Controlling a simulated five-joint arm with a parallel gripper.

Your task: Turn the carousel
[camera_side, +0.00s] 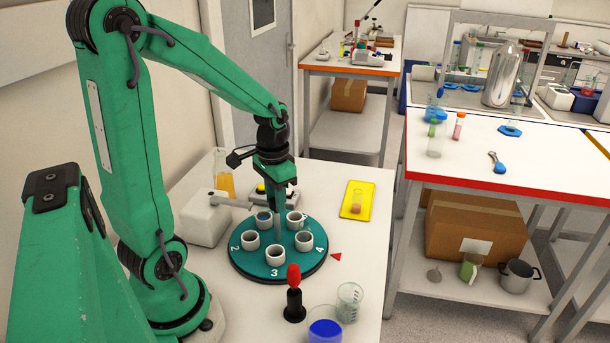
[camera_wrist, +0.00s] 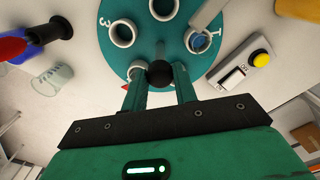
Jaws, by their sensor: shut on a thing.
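The carousel (camera_side: 262,268) is a round teal disc on the white table with several white cups around it and white numbers near its rim. It also shows in the wrist view (camera_wrist: 145,52). The number 4 is on the right side, closest to a small red triangle (camera_side: 336,256) on the table. One cup (camera_wrist: 197,40), by the number 1, holds something blue. A grey upright post rises from the disc, topped by a dark round knob (camera_wrist: 160,73). My gripper (camera_side: 277,187) is over the disc, its fingers shut on the knob.
A yellow tray (camera_side: 350,213) with a small cup is at the right. A red-topped black holder (camera_side: 294,298) and beakers (camera_side: 349,302) stand in front.

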